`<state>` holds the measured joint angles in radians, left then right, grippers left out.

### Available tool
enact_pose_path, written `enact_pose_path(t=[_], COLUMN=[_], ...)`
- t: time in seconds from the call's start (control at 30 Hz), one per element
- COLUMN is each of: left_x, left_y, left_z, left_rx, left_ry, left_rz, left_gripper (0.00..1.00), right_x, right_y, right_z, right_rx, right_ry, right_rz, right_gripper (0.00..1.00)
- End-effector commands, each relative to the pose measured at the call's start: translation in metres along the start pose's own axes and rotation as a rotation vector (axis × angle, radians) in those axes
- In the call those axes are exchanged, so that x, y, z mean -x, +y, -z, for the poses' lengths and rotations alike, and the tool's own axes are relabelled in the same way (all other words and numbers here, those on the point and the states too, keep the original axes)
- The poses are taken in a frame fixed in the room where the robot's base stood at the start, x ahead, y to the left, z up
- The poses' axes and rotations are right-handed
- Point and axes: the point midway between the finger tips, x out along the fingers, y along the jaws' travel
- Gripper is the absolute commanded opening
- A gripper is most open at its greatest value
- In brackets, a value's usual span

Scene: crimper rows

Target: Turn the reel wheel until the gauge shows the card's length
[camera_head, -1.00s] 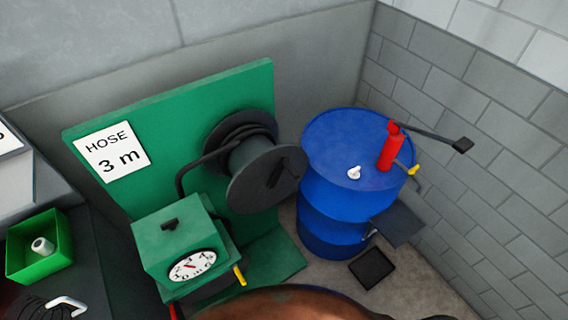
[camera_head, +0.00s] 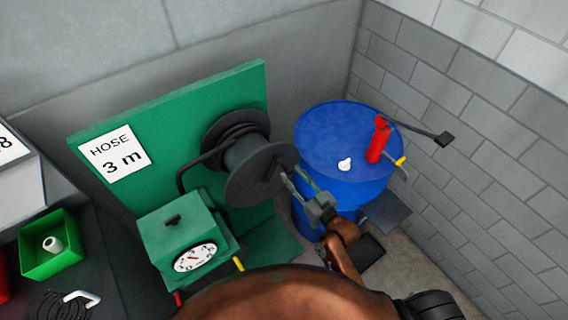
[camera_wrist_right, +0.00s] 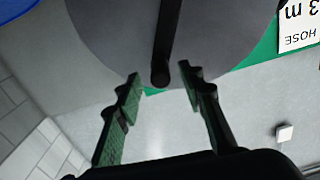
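The reel wheel (camera_head: 262,174) is a dark grey disc on the green stand, with a dark hose wound behind it. Its crank bar (camera_wrist_right: 167,45) and rounded end show close up in the right wrist view. The card (camera_head: 114,153) reads "HOSE 3 m". The gauge (camera_head: 195,257) is a white dial with a red needle on a green box; its exact reading is too small to tell. My right gripper (camera_head: 291,179) is at the wheel's right edge. In the wrist view the right gripper (camera_wrist_right: 160,82) is open, fingers apart, with the crank end between and just beyond the tips. My left gripper is not in view.
A blue drum (camera_head: 330,150) with a red pump (camera_head: 378,139) stands right of the reel, close to my right arm. A green bin (camera_head: 50,246) with a white roll sits on the dark bench at left. Grey walls close off the back and right.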

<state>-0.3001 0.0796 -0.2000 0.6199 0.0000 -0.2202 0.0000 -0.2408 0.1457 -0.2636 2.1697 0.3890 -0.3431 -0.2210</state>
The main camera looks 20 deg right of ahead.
Motion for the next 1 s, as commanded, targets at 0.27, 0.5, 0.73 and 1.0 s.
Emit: enact_pose_path(t=[0.27, 0.5, 0.73, 1.0], left_x=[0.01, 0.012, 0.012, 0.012], left_y=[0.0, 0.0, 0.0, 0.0], left_z=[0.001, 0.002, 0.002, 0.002], left_rx=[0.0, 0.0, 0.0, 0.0], left_ry=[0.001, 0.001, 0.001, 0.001], left_rz=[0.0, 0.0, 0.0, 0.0], left_gripper=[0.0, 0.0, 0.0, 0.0], right_x=[-0.044, -0.059, -0.06, -0.059], right_y=[0.0, 0.0, 0.0, 0.0], right_z=[0.002, -0.001, -0.001, -0.001], right_rx=[0.0, 0.0, 0.0, 0.0], right_ry=[0.0, -0.002, -0.001, -0.001], right_rz=[0.0, -0.001, -0.001, -0.001], right_gripper=[0.36, 0.36, 0.36, 0.18])
